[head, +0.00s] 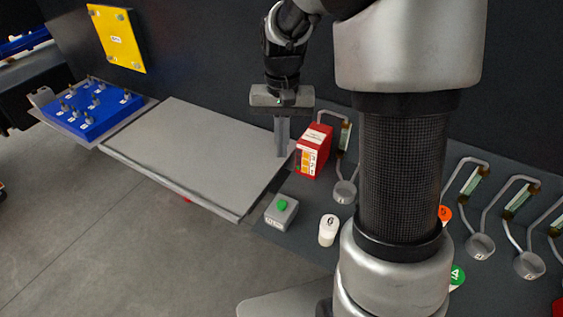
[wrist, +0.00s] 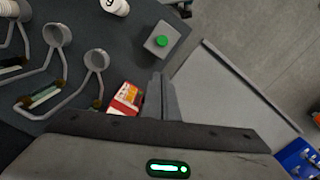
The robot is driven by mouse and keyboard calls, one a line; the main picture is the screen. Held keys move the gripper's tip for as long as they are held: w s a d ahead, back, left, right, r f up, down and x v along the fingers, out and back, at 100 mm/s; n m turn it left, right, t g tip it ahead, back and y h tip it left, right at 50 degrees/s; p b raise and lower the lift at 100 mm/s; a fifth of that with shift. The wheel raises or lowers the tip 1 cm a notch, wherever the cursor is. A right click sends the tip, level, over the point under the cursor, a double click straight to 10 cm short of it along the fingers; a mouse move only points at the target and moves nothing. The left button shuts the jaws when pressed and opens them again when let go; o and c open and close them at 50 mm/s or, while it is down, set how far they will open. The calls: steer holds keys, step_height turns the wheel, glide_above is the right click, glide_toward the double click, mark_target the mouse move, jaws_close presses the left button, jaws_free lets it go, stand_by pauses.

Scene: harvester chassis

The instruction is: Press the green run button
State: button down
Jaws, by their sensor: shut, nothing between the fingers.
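The green run button (head: 282,204) sits on top of a small grey box (head: 280,216) at the front edge of the dark surface, just right of the grey tray. In the wrist view the green button (wrist: 161,41) on its grey box (wrist: 158,48) shows beyond my fingertips, apart from them. My gripper (head: 282,154) points down, shut and empty, behind the button in the head view, near the red box and the tray's right end. In the wrist view my shut gripper (wrist: 158,78) is at the centre.
A red box (head: 313,150) stands close to the right of my fingers. A white cylinder marked 6 (head: 328,230) stands right of the button box. The flat grey tray (head: 195,155) lies left, with a blue block (head: 92,110) beyond. Cups on bent tubes (head: 345,191) stand at right.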

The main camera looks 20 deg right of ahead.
steer(key=b, duration=0.1)
glide_toward(282, 204)
steer(key=w+d+f, duration=0.1)
steer(key=w+f, duration=0.3)
steer(key=shift+s+a+f, duration=0.15)
steer(key=shift+s+f, duration=0.4)
steer(key=shift+f, duration=0.15)
steer(key=shift+s+a+f+b, duration=0.15)
steer(key=shift+s+f+b, duration=0.15)
steer(key=shift+s+f, duration=0.2)
